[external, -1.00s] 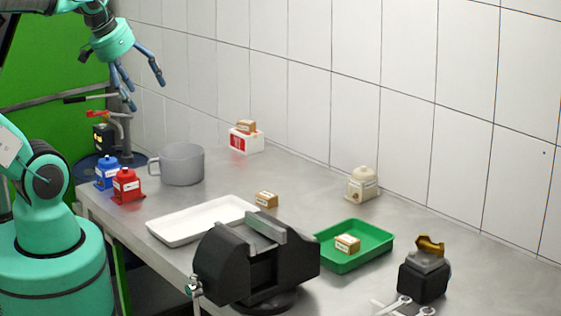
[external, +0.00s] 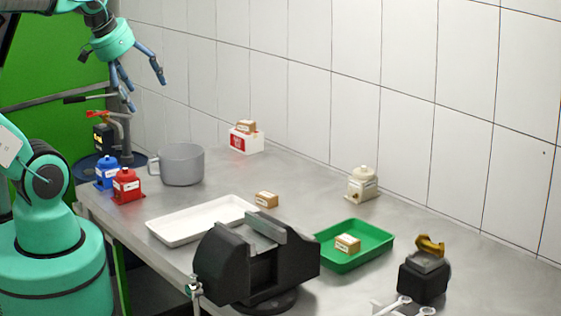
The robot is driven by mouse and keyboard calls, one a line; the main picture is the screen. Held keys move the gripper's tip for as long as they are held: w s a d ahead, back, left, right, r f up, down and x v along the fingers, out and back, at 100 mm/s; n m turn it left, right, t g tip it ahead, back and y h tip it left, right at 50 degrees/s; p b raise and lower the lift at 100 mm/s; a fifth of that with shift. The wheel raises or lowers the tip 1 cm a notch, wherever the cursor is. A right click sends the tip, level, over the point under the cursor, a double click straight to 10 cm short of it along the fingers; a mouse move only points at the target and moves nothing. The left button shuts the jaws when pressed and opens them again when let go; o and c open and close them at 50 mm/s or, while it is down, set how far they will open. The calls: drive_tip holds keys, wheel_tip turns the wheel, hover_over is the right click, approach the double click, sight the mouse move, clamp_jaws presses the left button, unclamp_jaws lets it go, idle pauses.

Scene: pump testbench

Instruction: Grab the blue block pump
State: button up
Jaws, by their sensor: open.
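The blue block pump (external: 107,172) stands upright at the left end of the metal table, just behind and left of a red block pump (external: 127,185). The red one partly overlaps it in this view. My gripper (external: 143,95) hangs in the air at the upper left, well above the table's left end. Its blue fingers are spread open and hold nothing. It is above and apart from the blue pump.
A grey pot (external: 181,165) stands right of the pumps. A white tray (external: 185,232), a black vise (external: 228,260), a green tray (external: 378,250) and a beige pump (external: 362,184) are farther right. A dark blue drum with a hand pump (external: 104,137) stands behind the blue pump.

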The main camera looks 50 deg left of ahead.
idle(0.3)
drive_tip(key=n+g+y, duration=0.5)
drive_tip(key=n+g, duration=0.1)
drive_tip(key=n, duration=1.2)
hover_over(111, 160)
drive_tip(key=d, duration=0.4)
wheel_tip(111, 160, down, 23)
drive_tip(key=shift+r, duration=0.2)
drive_tip(key=shift+f+h, duration=0.15)
drive_tip(key=shift+h, duration=0.15)
drive_tip(key=shift+b+x, duration=0.5)
drive_tip(key=shift+x, duration=3.65)
drive_tip(key=shift+w, duration=0.1)
